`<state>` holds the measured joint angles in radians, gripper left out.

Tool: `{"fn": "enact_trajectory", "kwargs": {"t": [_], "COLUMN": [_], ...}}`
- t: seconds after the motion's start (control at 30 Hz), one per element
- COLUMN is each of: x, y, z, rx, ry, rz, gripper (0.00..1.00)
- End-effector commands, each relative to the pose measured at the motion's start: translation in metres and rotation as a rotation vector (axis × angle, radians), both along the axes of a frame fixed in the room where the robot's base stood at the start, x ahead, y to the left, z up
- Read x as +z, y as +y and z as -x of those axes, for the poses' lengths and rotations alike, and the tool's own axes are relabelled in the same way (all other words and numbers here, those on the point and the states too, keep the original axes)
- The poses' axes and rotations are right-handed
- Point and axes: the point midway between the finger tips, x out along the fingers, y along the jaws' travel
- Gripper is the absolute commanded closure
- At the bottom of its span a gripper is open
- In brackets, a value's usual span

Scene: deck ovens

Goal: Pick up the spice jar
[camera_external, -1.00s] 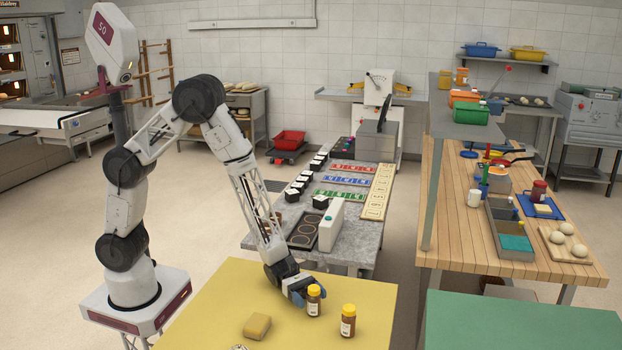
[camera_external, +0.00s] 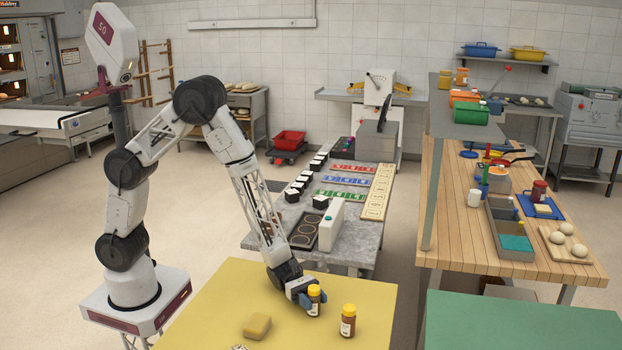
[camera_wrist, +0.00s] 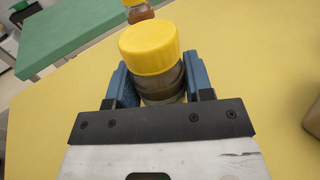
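A spice jar (camera_external: 314,302) with a yellow lid and brown contents stands upright on the yellow table (camera_external: 220,300). My gripper (camera_external: 309,299) is at this jar, low over the table. In the wrist view, the jar (camera_wrist: 152,50) sits between the two blue fingers of my gripper (camera_wrist: 160,80), one on each side. The fingers are apart around the jar; whether they press on it is not clear. A second, similar jar (camera_external: 348,320) stands to the right, and it also shows beyond the first in the wrist view (camera_wrist: 139,12).
A green table (camera_external: 520,322) is to the right. A grey bench (camera_external: 345,245) with coloured racks stands behind. The yellow table around the jars is mostly clear.

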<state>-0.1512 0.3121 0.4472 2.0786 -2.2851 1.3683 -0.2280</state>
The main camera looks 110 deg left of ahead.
Motion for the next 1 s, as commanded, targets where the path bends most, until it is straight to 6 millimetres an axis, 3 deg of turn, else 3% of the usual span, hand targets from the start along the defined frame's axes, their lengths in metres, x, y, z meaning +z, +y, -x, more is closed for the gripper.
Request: {"fn": "enact_trajectory", "kwargs": {"t": [0.03, 0.2, 0.67, 1.0], "x": [0.000, 0.000, 0.007, 0.037], "y": [0.000, 0.000, 0.000, 0.000], "z": [0.000, 0.000, 0.000, 0.000], "rx": [0.000, 0.000, 0.000, 0.000], "ry": [0.000, 0.000, -0.001, -0.003], "rz": [0.000, 0.000, 0.000, 0.000], "gripper": [0.60, 0.82, 0.82, 0.82]}}
